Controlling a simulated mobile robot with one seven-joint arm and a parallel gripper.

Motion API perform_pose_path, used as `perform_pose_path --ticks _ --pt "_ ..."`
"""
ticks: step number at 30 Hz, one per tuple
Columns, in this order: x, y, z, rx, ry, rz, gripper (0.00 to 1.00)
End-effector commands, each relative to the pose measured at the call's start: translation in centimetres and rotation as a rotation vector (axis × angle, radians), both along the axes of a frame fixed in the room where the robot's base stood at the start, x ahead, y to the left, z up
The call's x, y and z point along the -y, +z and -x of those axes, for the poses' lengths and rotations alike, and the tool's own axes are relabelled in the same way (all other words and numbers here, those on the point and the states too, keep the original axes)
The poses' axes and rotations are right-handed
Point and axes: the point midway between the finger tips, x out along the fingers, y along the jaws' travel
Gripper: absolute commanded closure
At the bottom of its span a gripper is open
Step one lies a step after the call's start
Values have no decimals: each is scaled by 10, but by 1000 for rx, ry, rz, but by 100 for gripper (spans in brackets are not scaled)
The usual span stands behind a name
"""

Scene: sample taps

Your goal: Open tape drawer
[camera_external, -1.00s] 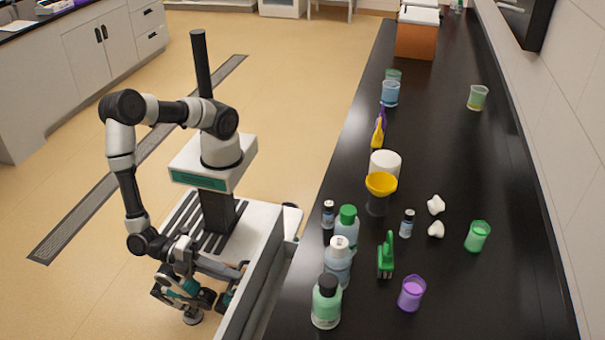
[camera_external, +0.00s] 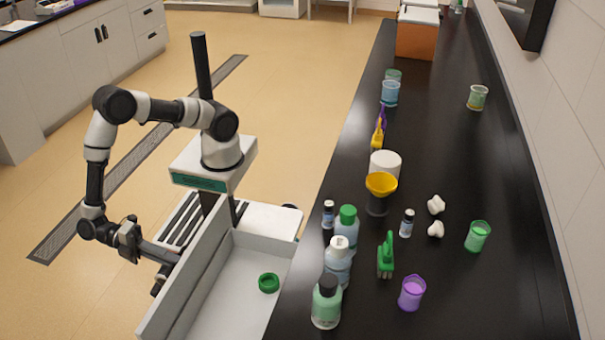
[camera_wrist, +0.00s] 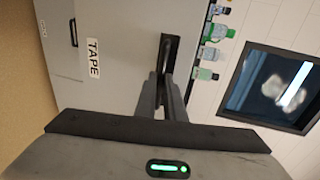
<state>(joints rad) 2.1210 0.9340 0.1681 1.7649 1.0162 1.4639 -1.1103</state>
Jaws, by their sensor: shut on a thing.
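The tape drawer (camera_external: 238,285) is pulled out from under the bench, its white box open at the top. A green ring, likely a roll of tape (camera_external: 269,283), lies on its floor. In the wrist view the grey drawer front (camera_wrist: 125,40) bears a label reading TAPE (camera_wrist: 92,58) and a dark handle (camera_wrist: 168,52). My gripper (camera_wrist: 163,90) is shut on the handle. In the external view my gripper (camera_external: 165,252) is at the outer side of the drawer front, its fingertips hidden behind the front panel.
The black bench top (camera_external: 440,150) holds several bottles near its edge, including a green one (camera_external: 327,302), with a purple beaker (camera_external: 411,293) and a green clamp-like item (camera_external: 386,257). Open floor (camera_external: 75,290) lies to the left of my arm.

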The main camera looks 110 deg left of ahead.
Motion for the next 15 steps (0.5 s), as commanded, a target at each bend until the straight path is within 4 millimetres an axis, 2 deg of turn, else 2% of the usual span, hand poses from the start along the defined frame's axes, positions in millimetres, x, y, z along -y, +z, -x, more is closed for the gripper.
perform_pose_path --ticks 10,11,12,14,15 --pt "1 0 1 0 -1 1 100" --pt "1 0 1 0 -1 1 88" --pt "1 1 1 0 -1 1 81" --pt "1 0 1 0 -1 1 73" --pt "0 0 1 0 -1 1 73"
